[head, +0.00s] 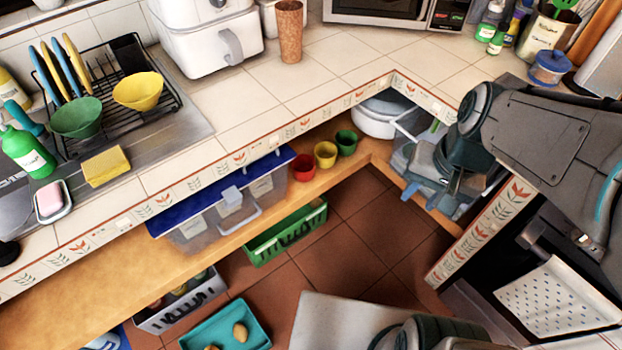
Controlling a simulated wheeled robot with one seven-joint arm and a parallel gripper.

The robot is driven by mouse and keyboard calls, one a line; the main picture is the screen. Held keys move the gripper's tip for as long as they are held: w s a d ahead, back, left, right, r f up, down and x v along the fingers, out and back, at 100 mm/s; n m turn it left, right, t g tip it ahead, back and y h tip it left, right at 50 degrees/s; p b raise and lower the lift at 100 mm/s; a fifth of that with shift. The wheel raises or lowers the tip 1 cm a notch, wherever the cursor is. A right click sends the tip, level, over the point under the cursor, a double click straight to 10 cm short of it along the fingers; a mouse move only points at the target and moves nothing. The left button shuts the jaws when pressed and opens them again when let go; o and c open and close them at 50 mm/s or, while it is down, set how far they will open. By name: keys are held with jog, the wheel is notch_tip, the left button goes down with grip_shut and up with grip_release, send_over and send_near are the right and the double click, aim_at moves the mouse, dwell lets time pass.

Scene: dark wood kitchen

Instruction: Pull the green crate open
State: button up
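The green crate (285,238) stands on the tiled floor, under the front edge of the wooden shelf. It is a low, long box with dark slots in its side, and part of it is tucked beneath the shelf. My arm comes in from the right, and my gripper (432,190) is near the shelf's right corner, to the right of and apart from the crate. The fingers blend with the grey-blue items behind them, so I cannot tell their opening.
A clear bin with a blue lid (228,205) sits on the shelf (110,290) above the crate. A grey crate (180,305) and a teal tray (225,325) are on the floor at its left. Free floor (355,235) lies to its right.

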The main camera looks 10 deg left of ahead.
aim_at(299, 236)
jog(key=w+a+f+m+g+y+b, duration=0.1)
jog(key=w+a+f+m+y+b, duration=0.4)
jog(key=f, duration=0.8)
jog(key=w+a+f+m+g+y+b, duration=0.1)
jog(key=w+a+f+m+y+b, duration=0.55)
jog(key=f, duration=0.65)
jog(key=w+a+f+m+g+y+b, duration=0.1)
jog(key=w+a+f+m+y+b, duration=0.15)
jog(key=a+f+m+b, duration=0.75)
notch_tip(299, 236, down, 42)
jog(key=w+d+m+t+h+b, duration=0.1)
jog(key=w+m+t+h+b, duration=0.25)
jog(key=m+t+b, duration=1.2)
jog(key=w+a+f+m+g+p, duration=0.1)
jog(key=w+a, duration=0.1)
jog(key=a, duration=0.1)
jog(key=w+a+m+g+p, duration=0.1)
jog(key=w+a+m, duration=0.1)
jog(key=w+a, duration=0.1)
jog(key=w+a+f+m+g+p, duration=0.1)
jog(key=w+a+m, duration=0.1)
jog(key=w+a, duration=0.1)
jog(key=shift+a+f+p, duration=0.3)
jog(key=shift+a, duration=0.15)
jog(key=shift+s, duration=0.1)
grip_shut()
